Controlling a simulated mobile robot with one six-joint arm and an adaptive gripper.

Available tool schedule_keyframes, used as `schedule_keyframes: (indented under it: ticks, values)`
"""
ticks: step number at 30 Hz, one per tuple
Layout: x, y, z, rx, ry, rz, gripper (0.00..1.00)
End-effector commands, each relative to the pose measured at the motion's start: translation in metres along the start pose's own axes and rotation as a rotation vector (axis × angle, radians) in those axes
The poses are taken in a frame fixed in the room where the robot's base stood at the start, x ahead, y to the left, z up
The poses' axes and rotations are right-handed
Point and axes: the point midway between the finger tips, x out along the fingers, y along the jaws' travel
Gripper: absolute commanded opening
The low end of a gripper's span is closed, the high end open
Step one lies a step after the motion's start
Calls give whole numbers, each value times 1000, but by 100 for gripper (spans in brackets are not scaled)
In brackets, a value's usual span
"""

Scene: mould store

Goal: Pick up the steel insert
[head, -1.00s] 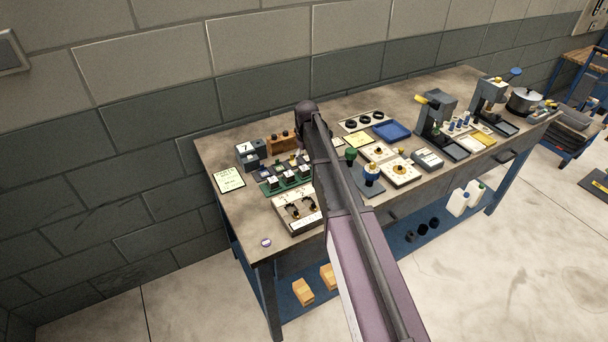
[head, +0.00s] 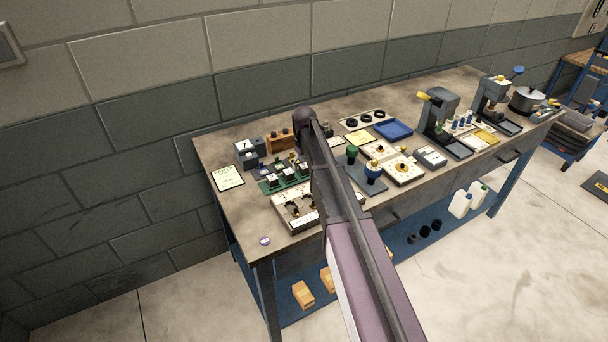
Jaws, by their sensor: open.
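I cannot single out the steel insert for certain. Small pale metal blocks with dark parts stand in a row on a green rack (head: 268,189) at the left part of the bench, and the insert may be among them. My arm reaches from the bottom of the picture over the bench, and its end is just right of the green rack. My gripper (head: 301,150) hangs below the arm's end and shows only in part. Its fingertips are hidden or too small to make out, and I see nothing held in it.
The bench (head: 240,216) stands against a block wall. A framed tray (head: 285,222) with dark parts lies in front of the rack. A grey box (head: 246,153) and wooden block (head: 279,143) stand behind. Knobbed fixtures, a blue tray (head: 393,130) and presses (head: 438,115) fill the right.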

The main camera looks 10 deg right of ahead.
Motion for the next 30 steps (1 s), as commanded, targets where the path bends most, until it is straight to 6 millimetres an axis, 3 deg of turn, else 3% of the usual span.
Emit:
schedule_keyframes:
  ticks: [6, 25, 26, 30]
  values:
    - [12, 1, 0, 0, 0, 0, 86]
    - [12, 1, 0, 0, 0, 0, 86]
    - [12, 1, 0, 0, 0, 0, 83]
    - [12, 1, 0, 0, 0, 0, 41]
